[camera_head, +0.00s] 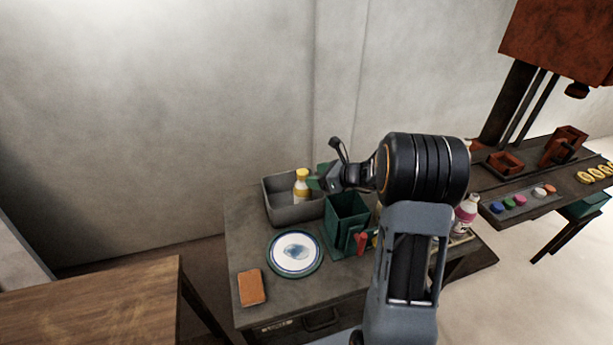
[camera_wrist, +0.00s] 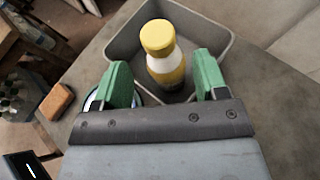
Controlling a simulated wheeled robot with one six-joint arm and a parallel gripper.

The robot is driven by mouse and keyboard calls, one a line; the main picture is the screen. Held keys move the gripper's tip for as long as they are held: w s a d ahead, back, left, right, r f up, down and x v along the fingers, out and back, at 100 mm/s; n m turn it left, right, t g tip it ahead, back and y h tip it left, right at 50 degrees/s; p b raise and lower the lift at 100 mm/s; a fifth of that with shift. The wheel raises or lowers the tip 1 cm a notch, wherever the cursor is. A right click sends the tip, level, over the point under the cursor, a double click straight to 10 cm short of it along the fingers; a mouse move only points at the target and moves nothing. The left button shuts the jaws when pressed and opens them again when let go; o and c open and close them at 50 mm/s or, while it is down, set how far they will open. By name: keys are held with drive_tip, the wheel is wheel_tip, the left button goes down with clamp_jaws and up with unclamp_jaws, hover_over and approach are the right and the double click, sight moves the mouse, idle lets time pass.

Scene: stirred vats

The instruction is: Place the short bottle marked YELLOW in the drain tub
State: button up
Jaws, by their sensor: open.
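A short bottle with a yellow cap and a yellow and white body (camera_head: 302,187) stands upright in the grey tub (camera_head: 281,215) at the back of the dark table. In the wrist view the bottle (camera_wrist: 165,62) stands inside the tub (camera_wrist: 125,45), and no marking on it can be read. My gripper (camera_wrist: 163,85) is open, with its green fingers apart on either side of the bottle's lower body. In the head view my gripper (camera_head: 318,183) is just right of the bottle, partly over the tub's right side.
A green bin (camera_head: 347,209) stands right of the tub. A plate (camera_head: 295,253) and an orange block (camera_head: 252,287) lie in front. A white and pink bottle (camera_head: 466,213) stands right of my arm. A panel with coloured buttons (camera_head: 519,202) is further right.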

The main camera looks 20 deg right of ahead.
drive_tip(key=v, duration=0.5)
drive_tip(key=s+a+r+n+g+h, duration=0.2)
drive_tip(key=s+a+n+g, duration=0.4)
drive_tip(key=s+a+n, duration=0.6)
drive_tip(key=s+d+r+n+h, duration=0.1)
drive_tip(key=s+n+h, duration=0.6)
drive_tip(key=n, duration=0.8)
drive_tip(key=s+d, duration=0.1)
drive_tip(key=s, duration=0.2)
drive_tip(key=shift+s, duration=0.2)
drive_tip(key=shift+d, duration=0.1)
wheel_tip(320, 180, up, 6)
drive_tip(key=p, duration=0.5)
drive_tip(key=shift+r+n, duration=0.2)
drive_tip(key=shift+n, duration=0.1)
